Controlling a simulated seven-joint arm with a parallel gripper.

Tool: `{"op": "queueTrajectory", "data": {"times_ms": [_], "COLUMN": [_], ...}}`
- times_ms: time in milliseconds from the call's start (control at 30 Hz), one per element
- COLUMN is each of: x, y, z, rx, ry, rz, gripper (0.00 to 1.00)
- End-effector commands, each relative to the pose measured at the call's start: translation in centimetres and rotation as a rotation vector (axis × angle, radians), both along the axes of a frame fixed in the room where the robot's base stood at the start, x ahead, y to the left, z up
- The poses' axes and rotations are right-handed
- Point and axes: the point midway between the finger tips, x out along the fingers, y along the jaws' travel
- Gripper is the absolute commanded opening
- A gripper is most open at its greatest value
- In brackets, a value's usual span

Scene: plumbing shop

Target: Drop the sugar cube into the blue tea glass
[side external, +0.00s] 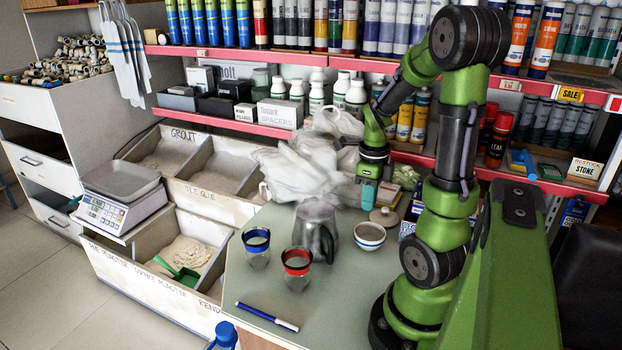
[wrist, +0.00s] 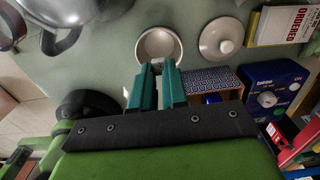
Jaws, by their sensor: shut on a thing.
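The blue tea glass (side external: 257,251), a clear glass with a blue rim, stands on the counter at the left in the side view. My gripper (side external: 368,206) points down above the white bowl with coloured bands (side external: 370,237), to the right of the glass. In the wrist view my gripper (wrist: 157,68) has its teal fingertips close together over the near rim of the bowl (wrist: 170,35). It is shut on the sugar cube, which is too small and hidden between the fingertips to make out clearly.
A red-rimmed glass (side external: 297,268) stands beside the blue one. A metal pitcher (side external: 313,222) stands between the glasses and the bowl. A lid (side external: 384,216) lies behind the bowl. A pen (side external: 267,317) lies at the front. White bags (side external: 300,170) are piled at the back.

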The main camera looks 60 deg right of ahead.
Motion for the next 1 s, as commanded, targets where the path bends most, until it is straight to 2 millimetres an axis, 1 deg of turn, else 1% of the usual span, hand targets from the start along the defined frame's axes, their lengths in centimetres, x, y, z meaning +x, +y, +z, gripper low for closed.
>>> {"op": "queueTrajectory", "data": {"times_ms": [67, 400, 533, 567, 767, 833, 933, 1000], "x": [0.1, 0.1, 0.1, 0.5, 4.4, 6.0, 8.8, 11.1], "y": [-0.1, -0.1, -0.1, 0.1, 1.5, 2.2, 3.8, 5.4], "z": [0.7, 7.6, 9.7, 9.8, 9.8, 9.8, 9.9, 9.9], "rx": [-0.003, -0.006, -0.006, -0.003, -0.007, -0.009, -0.011, -0.012], "ry": [-0.003, -0.006, -0.005, -0.001, 0.005, 0.006, 0.008, 0.008], "rz": [0.001, 0.000, 0.000, 0.014, 0.152, 0.209, 0.308, 0.392], "gripper": [0.00, 0.00, 0.00, 0.00, 0.00, 0.00, 0.00, 0.00]}}
